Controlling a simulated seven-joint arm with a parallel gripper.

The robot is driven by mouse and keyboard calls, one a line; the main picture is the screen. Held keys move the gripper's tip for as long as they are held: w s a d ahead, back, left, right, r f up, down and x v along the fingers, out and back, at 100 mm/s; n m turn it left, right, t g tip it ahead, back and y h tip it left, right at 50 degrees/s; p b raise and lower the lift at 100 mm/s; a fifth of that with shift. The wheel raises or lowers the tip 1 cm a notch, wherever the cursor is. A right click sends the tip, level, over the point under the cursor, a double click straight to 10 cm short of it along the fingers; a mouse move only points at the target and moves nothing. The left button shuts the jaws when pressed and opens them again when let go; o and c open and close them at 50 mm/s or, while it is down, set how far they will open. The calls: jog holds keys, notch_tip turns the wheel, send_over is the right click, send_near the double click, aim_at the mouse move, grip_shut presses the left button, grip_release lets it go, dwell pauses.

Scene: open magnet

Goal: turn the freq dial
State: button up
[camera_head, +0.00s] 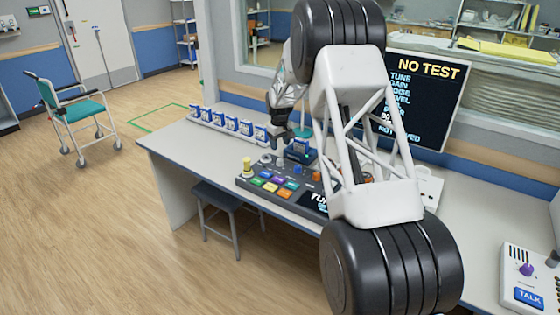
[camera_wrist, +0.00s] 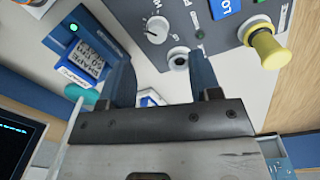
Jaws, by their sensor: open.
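The grey control console (camera_head: 262,196) stands on the long white bench, with coloured buttons and small knobs on its top. A white round dial (camera_wrist: 157,29) with an orange mark shows in the wrist view, near a dark-capped knob (camera_wrist: 178,58). I cannot read which one is labelled freq. My gripper (camera_head: 279,146) points down above the console's back left part. In the wrist view my gripper (camera_wrist: 161,68) has its two blue fingers apart, with nothing held between them. The dark-capped knob appears between the fingertips in the picture; contact cannot be told.
A yellow push button (camera_wrist: 268,48) stands up at the console's left corner. A blue box (camera_wrist: 85,45) with a green light is close beside one finger. Several blue-and-white boxes (camera_head: 231,127) line the bench's back. A dark screen (camera_head: 425,95) stands behind. A TALK panel (camera_head: 527,280) sits at right.

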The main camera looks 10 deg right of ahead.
aim_at(280, 160)
jog(key=shift+w+f, duration=0.8)
jog(key=shift+f, duration=0.2)
jog(key=shift+d+f, duration=0.15)
jog(key=shift+f, duration=3.75)
jog(key=shift+c, duration=0.4)
jog(key=c, duration=0.8)
jog(key=shift+m, duration=1.4)
jog(key=shift+c, duration=0.2)
